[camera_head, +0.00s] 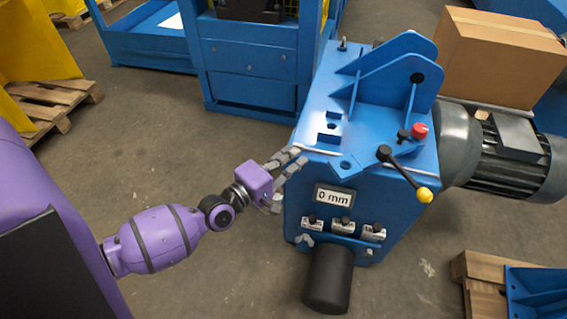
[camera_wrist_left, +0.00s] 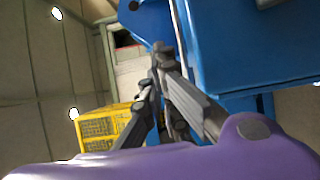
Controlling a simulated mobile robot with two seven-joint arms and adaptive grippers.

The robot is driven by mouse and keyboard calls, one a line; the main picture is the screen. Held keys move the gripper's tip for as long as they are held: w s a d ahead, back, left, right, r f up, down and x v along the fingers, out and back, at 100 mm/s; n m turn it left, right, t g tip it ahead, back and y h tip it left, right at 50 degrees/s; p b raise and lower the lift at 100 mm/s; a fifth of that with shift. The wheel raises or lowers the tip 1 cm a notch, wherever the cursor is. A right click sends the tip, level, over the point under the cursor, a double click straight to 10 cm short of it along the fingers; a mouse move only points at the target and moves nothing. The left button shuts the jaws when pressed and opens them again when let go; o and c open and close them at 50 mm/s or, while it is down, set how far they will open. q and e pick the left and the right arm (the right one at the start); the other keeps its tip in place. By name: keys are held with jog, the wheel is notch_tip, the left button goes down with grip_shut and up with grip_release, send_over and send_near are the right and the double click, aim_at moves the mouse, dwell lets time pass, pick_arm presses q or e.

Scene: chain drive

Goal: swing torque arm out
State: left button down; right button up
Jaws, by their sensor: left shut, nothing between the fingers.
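A blue machine housing (camera_head: 315,105) stands right of centre in the head view. A thin pale metal rod (camera_head: 319,151) lies along its top front edge, and a lever with a black hub and yellow ball (camera_head: 425,194) is on its front right corner. I cannot tell for certain which part is the torque arm. My left gripper (camera_head: 298,156) is shut and empty, at the housing's front left top corner near the rod's left end. I cannot tell whether it touches. In the left wrist view its fingers (camera_wrist_left: 160,58) converge beside blue surfaces. My right gripper is not clearly seen.
The front panel has a "0 mm" display (camera_head: 334,197) above several labelled controls. A dark cylinder (camera_head: 329,280) projects below. A red button (camera_head: 419,131), grey motor (camera_head: 500,155) and cardboard box (camera_head: 498,58) are at the right.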

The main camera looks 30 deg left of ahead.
pick_arm(q)
jog(key=shift+w+d+p, duration=0.2)
jog(key=shift+w+d, duration=0.15)
jog(key=shift+d, duration=0.4)
jog(key=shift+w+d+p, duration=0.15)
jog(key=shift+w+d, duration=0.2)
jog(key=shift+d, duration=0.4)
jog(key=shift+w+d+p, duration=0.2)
jog(key=shift+w+d, duration=0.15)
jog(key=shift+d, duration=0.4)
jog(key=s+d, duration=0.1)
jog(key=s+d+p, duration=0.1)
jog(key=shift+s+d+p, duration=0.2)
jog(key=shift+d+p, duration=0.1)
jog(key=shift+d, duration=0.05)
